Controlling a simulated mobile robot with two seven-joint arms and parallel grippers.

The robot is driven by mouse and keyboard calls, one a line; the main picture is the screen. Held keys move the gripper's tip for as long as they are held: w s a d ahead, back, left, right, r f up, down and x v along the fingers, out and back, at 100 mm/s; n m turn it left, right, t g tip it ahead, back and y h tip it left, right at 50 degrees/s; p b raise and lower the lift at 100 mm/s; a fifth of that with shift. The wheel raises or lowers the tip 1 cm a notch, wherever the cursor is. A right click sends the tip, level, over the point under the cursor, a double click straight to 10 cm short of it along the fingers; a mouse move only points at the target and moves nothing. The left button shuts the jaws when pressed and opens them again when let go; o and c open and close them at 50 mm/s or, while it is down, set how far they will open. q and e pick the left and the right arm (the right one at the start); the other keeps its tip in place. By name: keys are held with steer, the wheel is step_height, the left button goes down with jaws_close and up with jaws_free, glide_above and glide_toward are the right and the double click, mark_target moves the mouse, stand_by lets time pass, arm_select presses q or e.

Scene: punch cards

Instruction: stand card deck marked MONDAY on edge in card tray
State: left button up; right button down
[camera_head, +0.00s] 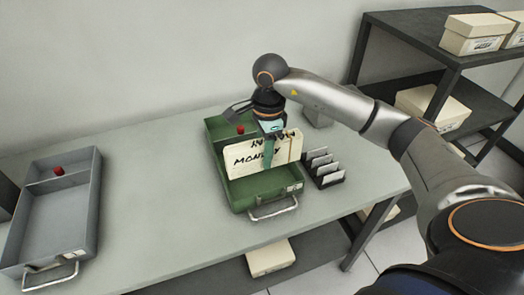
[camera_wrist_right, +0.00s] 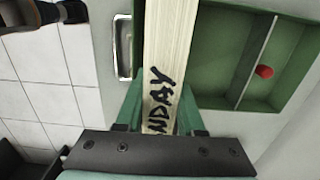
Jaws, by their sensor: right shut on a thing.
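The cream card deck marked MONDAY (camera_head: 246,157) is upright on its long edge, with the lettering facing the head camera. My right gripper (camera_head: 268,150) is shut on it from above, near its right part. The deck is over or inside the green card tray (camera_head: 243,200), and I cannot tell whether its lower edge touches the floor. In the right wrist view the deck (camera_wrist_right: 168,50) lies between the green fingers of the gripper (camera_wrist_right: 164,110), with the green tray (camera_wrist_right: 225,60) around and below. My left gripper is not in view.
A grey tray (camera_head: 50,215) with a red knob (camera_head: 58,170) stands at the left of the table (camera_head: 150,200). A small rack of dark dividers (camera_head: 324,168) stands right of the green tray. Shelves with boxes (camera_head: 475,32) are at right. The table between the trays is clear.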

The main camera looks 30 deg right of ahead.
steer(key=shift+f, duration=0.2)
steer(key=shift+f+b, duration=2.05)
steer(key=shift+f, duration=0.15)
steer(key=shift+f, duration=0.15)
steer(key=shift+f+b, duration=1.95)
steer(key=shift+f, duration=0.25)
steer(key=shift+c, duration=2.2)
jaws_free()
steer(key=r, duration=1.2)
steer(key=shift+s+d+r, duration=0.1)
steer(key=shift+d+r, duration=0.15)
